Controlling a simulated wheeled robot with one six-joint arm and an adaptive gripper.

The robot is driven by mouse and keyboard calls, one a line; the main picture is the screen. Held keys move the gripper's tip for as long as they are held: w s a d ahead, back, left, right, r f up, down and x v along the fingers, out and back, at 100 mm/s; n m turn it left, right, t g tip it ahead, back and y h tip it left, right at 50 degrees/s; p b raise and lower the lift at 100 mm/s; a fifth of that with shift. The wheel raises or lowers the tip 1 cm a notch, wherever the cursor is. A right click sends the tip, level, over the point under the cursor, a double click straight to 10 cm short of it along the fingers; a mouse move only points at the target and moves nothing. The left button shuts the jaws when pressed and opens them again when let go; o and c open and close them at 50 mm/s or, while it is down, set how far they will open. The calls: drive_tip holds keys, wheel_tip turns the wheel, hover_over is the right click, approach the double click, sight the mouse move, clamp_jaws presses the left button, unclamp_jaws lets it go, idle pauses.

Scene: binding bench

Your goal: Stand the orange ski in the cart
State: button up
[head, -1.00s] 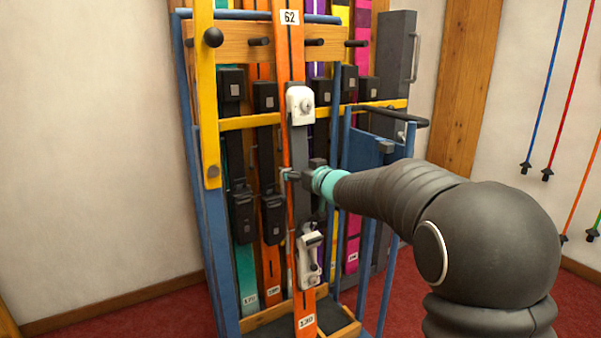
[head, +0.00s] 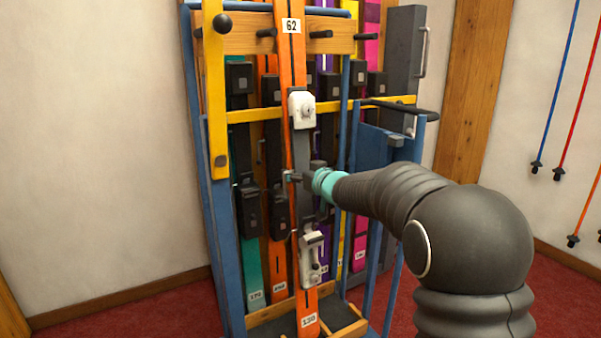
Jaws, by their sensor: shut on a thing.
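The orange ski (head: 306,272) stands nearly upright in front of the cart's other skis. It carries a white binding, a 62 label near the top and a 130 label near its lower end. My gripper (head: 292,177) is shut on this ski at mid-length, between the binding's two white parts. The cart (head: 216,252) has a blue frame, a yellow bar, a wooden peg rail and a wooden base tray (head: 262,318). The ski's lower end is at the tray; I cannot tell whether it touches. The ski's top is cut off by the picture edge.
Several skis stand behind it, including a teal one (head: 252,262), another orange one (head: 276,270) and a magenta one (head: 361,240). A yellow swing bar (head: 216,110) is at the left. A black handle (head: 402,110) juts out at the right. Ski poles (head: 562,85) hang on the right wall.

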drive_tip(key=shift+w+a+f+b, duration=0.1)
drive_tip(key=shift+f+b, duration=0.6)
drive_tip(key=shift+f, duration=0.3)
drive_tip(key=o, duration=1.7)
drive_tip(key=shift+c, duration=0.2)
drive_tip(key=shift+f, duration=0.15)
drive_tip(key=shift+f, duration=0.25)
drive_tip(key=shift+r, duration=0.15)
